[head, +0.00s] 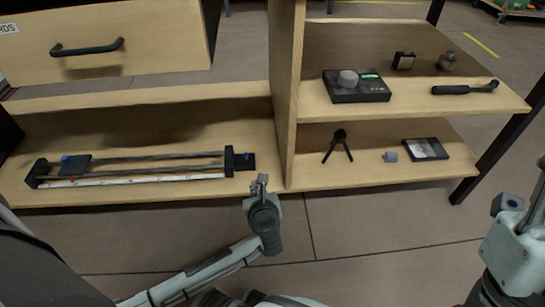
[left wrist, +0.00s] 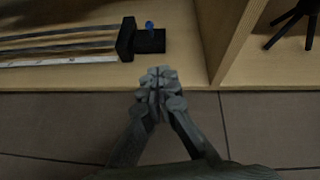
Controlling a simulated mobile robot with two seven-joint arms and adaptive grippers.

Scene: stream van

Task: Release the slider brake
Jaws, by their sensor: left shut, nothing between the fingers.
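The slider (head: 150,168) lies on the lower left shelf in the head view. It has two parallel rods between black end blocks, with a white scale strip along its front. My left gripper (head: 261,182) is shut and empty, in front of the shelf edge just below that end. It also shows in the left wrist view (left wrist: 160,77), apart from the slider.
A vertical wooden panel (head: 284,95) stands right of the slider. A small black tripod (head: 339,145) is on the lower right shelf. A drawer with a black handle (head: 87,47) overhangs at upper left. The floor in front is clear. My right arm is at the right edge.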

